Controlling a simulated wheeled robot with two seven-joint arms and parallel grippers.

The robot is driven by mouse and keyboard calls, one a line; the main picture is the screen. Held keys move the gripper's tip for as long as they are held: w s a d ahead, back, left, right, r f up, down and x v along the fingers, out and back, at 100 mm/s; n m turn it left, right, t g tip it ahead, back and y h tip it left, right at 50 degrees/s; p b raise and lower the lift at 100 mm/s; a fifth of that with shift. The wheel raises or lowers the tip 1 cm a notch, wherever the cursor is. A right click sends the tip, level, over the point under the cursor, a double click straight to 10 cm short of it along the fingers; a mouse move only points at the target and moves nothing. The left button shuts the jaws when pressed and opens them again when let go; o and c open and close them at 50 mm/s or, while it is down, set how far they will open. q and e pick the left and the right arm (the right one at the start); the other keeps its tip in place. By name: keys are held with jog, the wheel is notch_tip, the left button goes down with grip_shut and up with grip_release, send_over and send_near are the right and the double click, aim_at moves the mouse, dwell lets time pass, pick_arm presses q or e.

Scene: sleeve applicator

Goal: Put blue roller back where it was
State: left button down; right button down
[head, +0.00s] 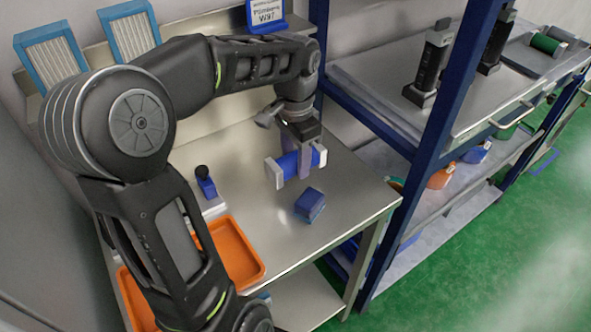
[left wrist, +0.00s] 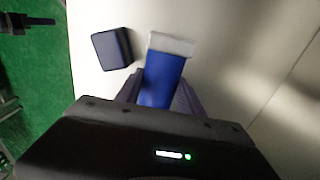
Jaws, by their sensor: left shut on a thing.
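The blue roller (head: 289,163) has a blue middle and white ends. My left gripper (head: 305,165) is shut around its blue middle, over the right part of the steel table (head: 245,150). In the left wrist view the blue roller (left wrist: 162,82) sits between the two fingers (left wrist: 158,92), with one white end pointing away from the wrist. I cannot tell whether the roller touches the table. My right gripper is not in view.
A small dark blue block (head: 310,204) lies close by; it also shows in the left wrist view (left wrist: 112,48). Orange trays (head: 236,250) and a blue-and-black item (head: 206,183) are at left. A blue-framed shelf (head: 418,150) stands at right.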

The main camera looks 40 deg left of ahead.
aim_at(296, 171)
pick_arm(q)
jog(key=shift+f, duration=1.9)
jog(key=shift+f, duration=0.2)
jog(key=c, duration=1)
grip_release()
jog(key=shift+r, duration=0.1)
notch_tip(296, 171, up, 12)
jog(key=shift+r+p, duration=0.15)
jog(key=shift+p, duration=0.2)
jog(key=shift+o, duration=0.2)
